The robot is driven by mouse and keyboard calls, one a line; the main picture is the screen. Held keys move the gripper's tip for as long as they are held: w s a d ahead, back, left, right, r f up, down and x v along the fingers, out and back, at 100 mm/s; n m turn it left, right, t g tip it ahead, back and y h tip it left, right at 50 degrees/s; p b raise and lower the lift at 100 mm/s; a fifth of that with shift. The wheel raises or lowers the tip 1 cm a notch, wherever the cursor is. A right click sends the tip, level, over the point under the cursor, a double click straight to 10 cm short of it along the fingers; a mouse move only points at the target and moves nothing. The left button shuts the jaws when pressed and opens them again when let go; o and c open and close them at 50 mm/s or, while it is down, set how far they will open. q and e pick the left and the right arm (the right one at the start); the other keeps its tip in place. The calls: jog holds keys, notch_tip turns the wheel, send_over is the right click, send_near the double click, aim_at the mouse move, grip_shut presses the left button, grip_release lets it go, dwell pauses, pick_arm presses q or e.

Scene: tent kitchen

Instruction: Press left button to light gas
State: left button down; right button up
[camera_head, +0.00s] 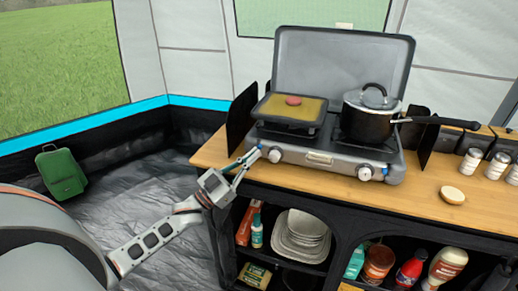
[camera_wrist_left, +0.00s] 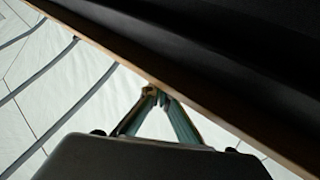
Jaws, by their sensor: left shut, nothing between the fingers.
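The grey camping stove (camera_head: 320,160) stands on the wooden counter with its lid raised. On its front are a left knob (camera_head: 275,155) and a right knob (camera_head: 365,173), both white-faced. My left gripper (camera_head: 256,152) is shut and empty, its fingertips just left of the left knob at the stove's front left corner. I cannot tell whether they touch the stove. In the left wrist view the closed fingertips of my left gripper (camera_wrist_left: 155,91) meet at a brown edge, and the knob does not show. My right gripper is not in view.
A griddle pan (camera_head: 290,109) sits on the left burner and a lidded pot (camera_head: 368,122) on the right. The wooden counter (camera_head: 425,190) holds several jars at the right. Shelves with plates (camera_head: 302,235) and bottles lie below. A green bag (camera_head: 62,173) stands left.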

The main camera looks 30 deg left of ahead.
pick_arm(q)
jog(key=shift+w, duration=0.2)
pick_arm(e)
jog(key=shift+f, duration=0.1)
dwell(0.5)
pick_arm(q)
jog(key=shift+w+a, duration=0.1)
jog(key=shift+w, duration=0.1)
